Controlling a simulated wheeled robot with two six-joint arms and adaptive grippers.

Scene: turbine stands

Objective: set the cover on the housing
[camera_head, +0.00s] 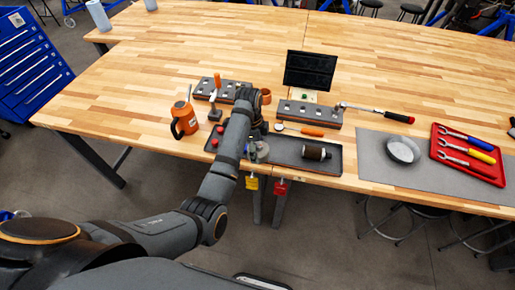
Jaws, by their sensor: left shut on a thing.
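My left arm reaches from the lower left over the table, and its gripper (258,150) points down at the left part of a dark shallow tray (284,158). It is shut on a small grey piece, mostly hidden by the fingers; I cannot tell whether this is the cover. A round grey metal dish (402,150), open at the top, sits on a grey mat (372,172) to the right; it may be the housing. The dish stands well apart from the gripper. My right gripper is not in view.
The tray holds a dark cylinder (314,152) and red knobs. A red wrench tray (467,154) lies right.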

